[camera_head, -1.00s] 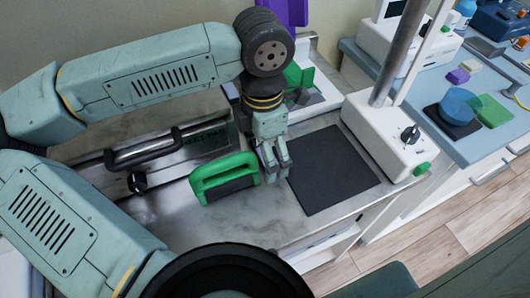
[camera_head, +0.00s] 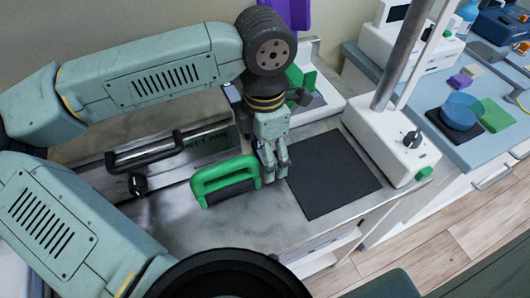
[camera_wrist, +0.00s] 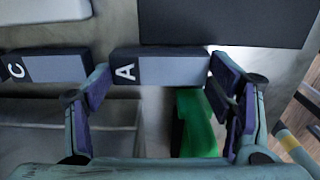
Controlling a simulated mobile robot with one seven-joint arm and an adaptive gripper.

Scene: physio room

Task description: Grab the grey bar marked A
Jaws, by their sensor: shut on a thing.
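The grey bar marked A (camera_wrist: 172,70) lies across the wrist view, with a dark end that bears a white letter A. My gripper (camera_wrist: 158,84) is shut on it, one finger at each end of the bar. In the head view my gripper (camera_head: 275,162) points down at the worktop, between a green-handled object and a black mat. The bar cannot be made out there behind the fingers.
A similar bar marked C (camera_wrist: 50,66) lies left of bar A. The green-handled object (camera_head: 224,170) stands close beside my gripper. The black mat (camera_head: 331,176) lies flat to the right, before a white device (camera_head: 380,140) with a post.

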